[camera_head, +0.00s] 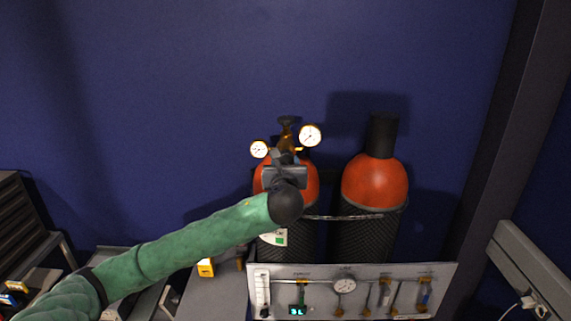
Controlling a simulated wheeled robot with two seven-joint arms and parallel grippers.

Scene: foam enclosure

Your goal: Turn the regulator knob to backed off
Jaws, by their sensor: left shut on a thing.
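The left gas cylinder (309,187) has an orange shoulder and a dark mesh sleeve. A brass regulator (287,137) with a dark top sits above it, with a small gauge (259,149) on its left and a larger gauge (310,135) on its right. My left arm comes in from the lower left. My left gripper (284,158) is in front of the regulator's lower part, shut on what appears to be the regulator knob. The gripper body and wrist hide the knob, so its setting cannot be seen. My right gripper is not in view.
A second orange cylinder (375,184) with a black cap stands to the right. A rail (345,217) crosses both cylinders. A light panel (400,273) with a gauge, valves and a digital display stands in front, below. A dark blue wall (180,90) is behind. Drawers (25,225) stand at left.

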